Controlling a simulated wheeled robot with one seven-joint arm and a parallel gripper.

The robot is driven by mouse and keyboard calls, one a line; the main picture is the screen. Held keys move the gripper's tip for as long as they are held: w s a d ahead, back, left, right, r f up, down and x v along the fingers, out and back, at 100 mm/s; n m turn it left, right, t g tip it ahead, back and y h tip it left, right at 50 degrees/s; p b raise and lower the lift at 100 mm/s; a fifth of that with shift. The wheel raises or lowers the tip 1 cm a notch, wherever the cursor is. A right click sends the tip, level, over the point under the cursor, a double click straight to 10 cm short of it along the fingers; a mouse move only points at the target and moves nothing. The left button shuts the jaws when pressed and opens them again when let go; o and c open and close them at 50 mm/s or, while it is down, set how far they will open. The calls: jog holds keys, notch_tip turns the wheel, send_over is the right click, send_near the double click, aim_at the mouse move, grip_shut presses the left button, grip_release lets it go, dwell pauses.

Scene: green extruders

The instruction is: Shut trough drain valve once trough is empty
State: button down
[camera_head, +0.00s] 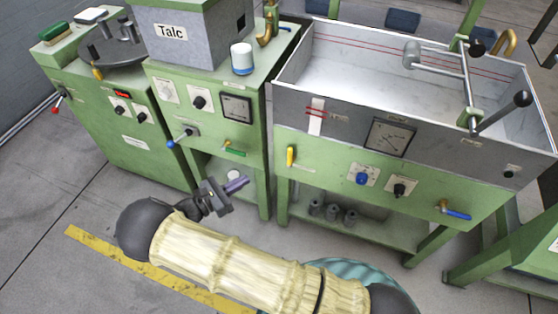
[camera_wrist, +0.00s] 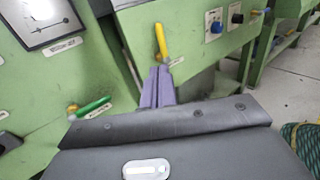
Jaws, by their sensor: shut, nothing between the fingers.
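The grey metal trough (camera_head: 350,80) is on the right green machine. Its visible floor looks bare and pale, with no liquid evident. A yellow lever (camera_head: 290,156) stands near vertical on the machine front, below the trough's left end; it also shows in the wrist view (camera_wrist: 161,40) with a small label beside it. A blue-handled lever (camera_head: 456,212) lies nearly level at the front's lower right. I cannot read which lever is the drain valve. My gripper (camera_head: 237,185), with purple fingers, is shut and empty in front of the machines. In the wrist view its fingers (camera_wrist: 158,86) appear just below the yellow lever.
Several grey weights (camera_head: 332,212) stand on the shelf below the trough. Open floor lies in front.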

aim_at(290, 157)
jog(key=shift+d, duration=0.1)
jog(key=x, duration=1.3)
jog(key=shift+w+d, duration=0.2)
jog(key=shift+d, duration=0.15)
jog(key=shift+d, duration=0.15)
jog(key=shift+m, duration=0.3)
